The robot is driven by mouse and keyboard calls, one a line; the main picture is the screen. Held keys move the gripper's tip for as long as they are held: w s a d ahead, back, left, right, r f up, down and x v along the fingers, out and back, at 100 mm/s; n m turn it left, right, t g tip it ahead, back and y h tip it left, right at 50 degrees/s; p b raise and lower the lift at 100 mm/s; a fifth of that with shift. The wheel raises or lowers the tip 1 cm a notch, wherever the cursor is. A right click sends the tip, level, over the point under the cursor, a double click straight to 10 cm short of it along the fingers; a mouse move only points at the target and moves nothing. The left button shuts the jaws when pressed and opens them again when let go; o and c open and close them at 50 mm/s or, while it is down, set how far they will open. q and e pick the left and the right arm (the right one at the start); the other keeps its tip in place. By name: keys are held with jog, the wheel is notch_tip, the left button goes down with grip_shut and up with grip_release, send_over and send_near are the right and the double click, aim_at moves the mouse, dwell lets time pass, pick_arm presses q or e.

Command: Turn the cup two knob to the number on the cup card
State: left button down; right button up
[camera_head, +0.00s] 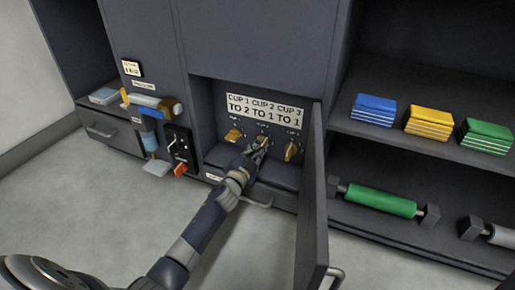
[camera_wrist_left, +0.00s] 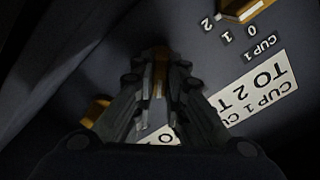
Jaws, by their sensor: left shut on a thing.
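The white cup card (camera_head: 265,110) is on the back wall of the recess and reads CUP 1 TO 2, CUP 2 TO 1, CUP 3 TO 1. Part of it shows upside down in the wrist view (camera_wrist_left: 262,88). Below it is a row of three yellow knobs. My left gripper (camera_head: 259,146) is shut on the middle one, the cup two knob (camera_wrist_left: 160,72). My fingers hide its numbers, so its setting cannot be read. The cup one knob (camera_head: 234,134) is to its left and the cup three knob (camera_head: 290,150) to its right. My right gripper is not in view.
An open cabinet door (camera_head: 313,205) stands just right of my left arm. Right of it are shelves with blue (camera_head: 374,109), yellow and green packs and a green roller (camera_head: 381,202). Left of the recess is a black panel (camera_head: 180,147) with levers.

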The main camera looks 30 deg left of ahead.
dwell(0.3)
pick_arm(q)
jog(key=c, duration=1.6)
grip_release()
jog(key=shift+c, duration=0.2)
jog(key=s, duration=1.2)
jog(key=shift+d, duration=0.35)
jog(key=shift+s+f, duration=0.1)
